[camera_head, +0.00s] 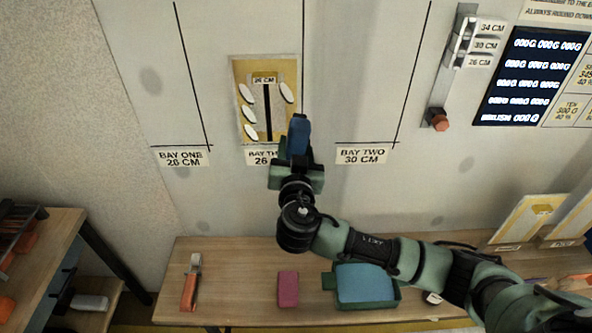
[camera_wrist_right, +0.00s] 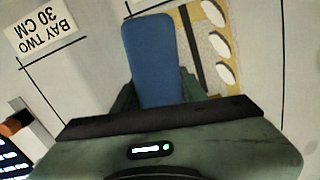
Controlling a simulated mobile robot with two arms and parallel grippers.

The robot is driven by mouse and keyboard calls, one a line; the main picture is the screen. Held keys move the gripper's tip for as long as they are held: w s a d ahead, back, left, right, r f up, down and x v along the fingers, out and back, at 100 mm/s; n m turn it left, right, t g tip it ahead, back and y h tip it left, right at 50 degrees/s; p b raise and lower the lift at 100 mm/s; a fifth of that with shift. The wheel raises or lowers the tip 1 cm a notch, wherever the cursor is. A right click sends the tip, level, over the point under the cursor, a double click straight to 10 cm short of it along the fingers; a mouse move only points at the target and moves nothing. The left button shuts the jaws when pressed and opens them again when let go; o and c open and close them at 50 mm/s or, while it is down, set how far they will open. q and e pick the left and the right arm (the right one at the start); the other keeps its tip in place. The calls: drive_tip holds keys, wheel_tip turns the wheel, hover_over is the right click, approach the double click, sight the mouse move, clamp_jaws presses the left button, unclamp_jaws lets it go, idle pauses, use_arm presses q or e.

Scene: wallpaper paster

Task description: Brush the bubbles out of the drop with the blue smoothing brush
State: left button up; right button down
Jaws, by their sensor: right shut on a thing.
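The drop (camera_head: 268,68) is a yellow and grey patterned sheet on the wall in the middle bay, marked 26 CM, with a dark vertical stripe. Several white oval bubbles (camera_head: 250,114) show on it, most on its left side and one at upper right (camera_head: 287,91). My right gripper (camera_head: 297,163) is shut on the blue smoothing brush (camera_head: 299,135), which points up at the drop's lower right edge. The brush also shows in the right wrist view (camera_wrist_right: 152,60), beside the drop (camera_wrist_right: 197,45). I cannot tell whether it touches the wall. My left gripper is not in view.
A wooden bench (camera_head: 235,262) below holds an orange-handled tool (camera_head: 190,285), a pink block (camera_head: 288,289) and a green tray with a blue pad (camera_head: 366,284). A slider gauge (camera_head: 452,70) and a dark board (camera_head: 530,75) hang at right.

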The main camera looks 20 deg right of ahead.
drive_tip(key=shift+s+d+r, duration=0.1)
drive_tip(key=shift+d+r, duration=0.1)
drive_tip(key=shift+r, duration=0.35)
drive_tip(key=shift+f, duration=0.1)
drive_tip(key=shift+f+b, duration=0.1)
drive_tip(key=shift+b, duration=0.25)
drive_tip(key=shift+w+b, duration=0.2)
drive_tip(key=shift+b, duration=0.1)
drive_tip(key=b+x, duration=0.3)
drive_tip(key=x, duration=0.3)
drive_tip(key=shift+r, duration=0.2)
